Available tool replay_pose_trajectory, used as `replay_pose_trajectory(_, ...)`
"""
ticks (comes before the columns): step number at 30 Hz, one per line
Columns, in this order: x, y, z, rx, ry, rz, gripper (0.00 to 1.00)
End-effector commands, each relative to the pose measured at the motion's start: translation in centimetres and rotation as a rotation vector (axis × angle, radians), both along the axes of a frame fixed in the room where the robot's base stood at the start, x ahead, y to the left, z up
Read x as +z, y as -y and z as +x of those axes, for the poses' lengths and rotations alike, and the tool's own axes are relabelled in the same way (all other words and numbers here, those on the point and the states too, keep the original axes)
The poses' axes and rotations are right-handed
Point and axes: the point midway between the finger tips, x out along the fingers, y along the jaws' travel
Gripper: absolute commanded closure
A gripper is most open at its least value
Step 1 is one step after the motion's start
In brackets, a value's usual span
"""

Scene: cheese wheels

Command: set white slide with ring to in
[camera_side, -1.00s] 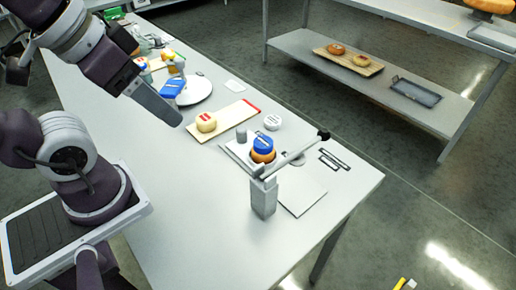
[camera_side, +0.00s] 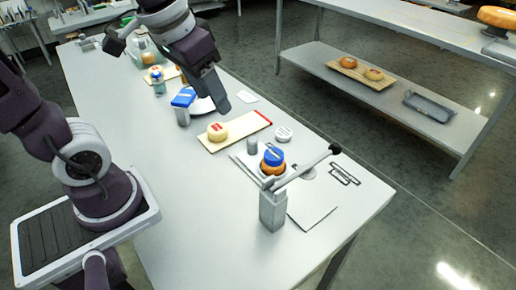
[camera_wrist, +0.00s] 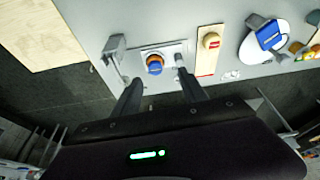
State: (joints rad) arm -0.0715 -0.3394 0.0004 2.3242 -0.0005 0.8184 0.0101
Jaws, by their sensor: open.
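A white base plate (camera_side: 243,158) lies on the table, with an orange cheese wheel (camera_side: 272,168) under a blue cap (camera_side: 274,156) on it. A grey post with a long lever arm (camera_side: 308,167) and black knob stands in front. A small grey cylinder (camera_side: 252,145) stands behind the cheese. I cannot clearly make out the white slide or its ring; the lever partly hides that area. My gripper (camera_side: 224,104) is above the table, left of and behind the plate. In the wrist view my gripper (camera_wrist: 157,91) is open and empty, its fingers below the blue-capped cheese (camera_wrist: 154,67).
A board with a pale cheese (camera_side: 217,131) lies left of the plate. A blue-topped object (camera_side: 183,98) stands farther left. A flat white sheet (camera_side: 312,208) lies at the right front. A shelf (camera_side: 395,98) stands across the aisle.

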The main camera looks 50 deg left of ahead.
Motion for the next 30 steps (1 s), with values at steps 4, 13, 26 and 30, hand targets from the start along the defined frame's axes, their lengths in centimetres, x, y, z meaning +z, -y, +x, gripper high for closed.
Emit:
replay_pose_trajectory(4, -5.5, -2.8, 7.7, 0.064, -0.159, -0.015, 0.50)
replay_pose_trajectory(13, -16.9, -6.7, 13.9, 0.131, -0.328, -0.045, 0.50)
replay_pose_trajectory(26, -23.9, -6.8, 13.9, 0.134, -0.337, -0.047, 0.50)
replay_pose_trajectory(30, -24.5, -6.8, 13.9, 0.134, -0.336, -0.047, 0.50)
